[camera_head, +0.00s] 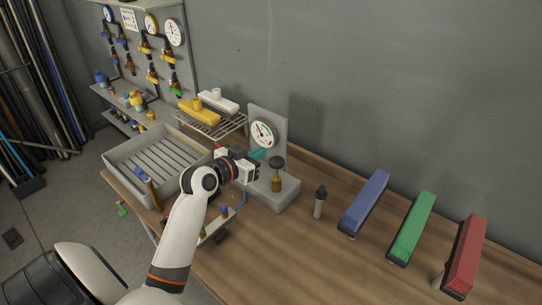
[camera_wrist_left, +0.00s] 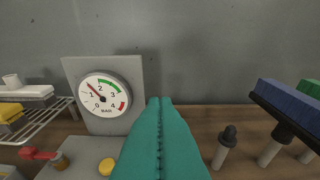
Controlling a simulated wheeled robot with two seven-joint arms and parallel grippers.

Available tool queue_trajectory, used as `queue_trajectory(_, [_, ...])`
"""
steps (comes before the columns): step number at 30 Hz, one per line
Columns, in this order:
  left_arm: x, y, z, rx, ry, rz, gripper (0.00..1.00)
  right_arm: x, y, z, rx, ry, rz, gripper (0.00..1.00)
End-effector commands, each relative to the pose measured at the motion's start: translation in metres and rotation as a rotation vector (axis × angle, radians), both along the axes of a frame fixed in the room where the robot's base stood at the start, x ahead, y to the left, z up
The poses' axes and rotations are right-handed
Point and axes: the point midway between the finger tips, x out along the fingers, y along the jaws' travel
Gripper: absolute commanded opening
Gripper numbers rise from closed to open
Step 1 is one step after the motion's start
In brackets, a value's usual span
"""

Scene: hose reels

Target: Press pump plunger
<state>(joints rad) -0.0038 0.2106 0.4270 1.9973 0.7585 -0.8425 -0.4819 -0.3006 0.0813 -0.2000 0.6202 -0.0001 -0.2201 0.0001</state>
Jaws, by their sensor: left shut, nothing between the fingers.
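The pump stands on the wooden bench, with a grey base (camera_head: 285,197) and a plunger with a dark round knob (camera_head: 276,162) above a brass body (camera_head: 277,184). Its upright panel carries a white gauge (camera_head: 263,134). In the left wrist view the gauge (camera_wrist_left: 104,94) has its needle pointing up-left, between 1 and 2. My left gripper (camera_head: 259,154) has teal fingers, shut and empty, just left of the knob and in front of the panel. The closed fingers (camera_wrist_left: 160,130) fill the middle of the wrist view; the plunger does not show there. My right gripper is out of view.
A red lever (camera_wrist_left: 38,153) and a yellow button (camera_wrist_left: 106,166) are beside the gauge panel. A grey tray (camera_head: 118,157) and wire rack (camera_head: 222,129) stand left.

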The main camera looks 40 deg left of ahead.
Motion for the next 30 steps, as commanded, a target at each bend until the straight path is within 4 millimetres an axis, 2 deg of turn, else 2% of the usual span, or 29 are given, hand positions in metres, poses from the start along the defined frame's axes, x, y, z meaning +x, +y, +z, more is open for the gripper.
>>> queue_trajectory(3, [0.026,-0.003,-0.002,-0.006,-0.001,0.0,0.0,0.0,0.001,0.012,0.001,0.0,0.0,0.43])
queue_trajectory(9, [0.06,-0.006,-0.013,-0.004,0.001,-0.001,0.0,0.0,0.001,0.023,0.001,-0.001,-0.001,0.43])
queue_trajectory(12, [0.057,-0.006,-0.033,-0.004,0.005,0.0,0.0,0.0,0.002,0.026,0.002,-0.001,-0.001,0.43])
queue_trajectory(16, [0.056,-0.005,-0.047,-0.003,0.003,0.0,0.0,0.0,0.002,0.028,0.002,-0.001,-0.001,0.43])
queue_trajectory(21, [0.056,-0.005,-0.054,-0.002,0.001,0.0,0.0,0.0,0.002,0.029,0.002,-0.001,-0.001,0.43])
queue_trajectory(30, [0.056,-0.005,-0.055,-0.001,0.001,0.0,0.0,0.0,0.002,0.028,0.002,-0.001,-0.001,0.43])
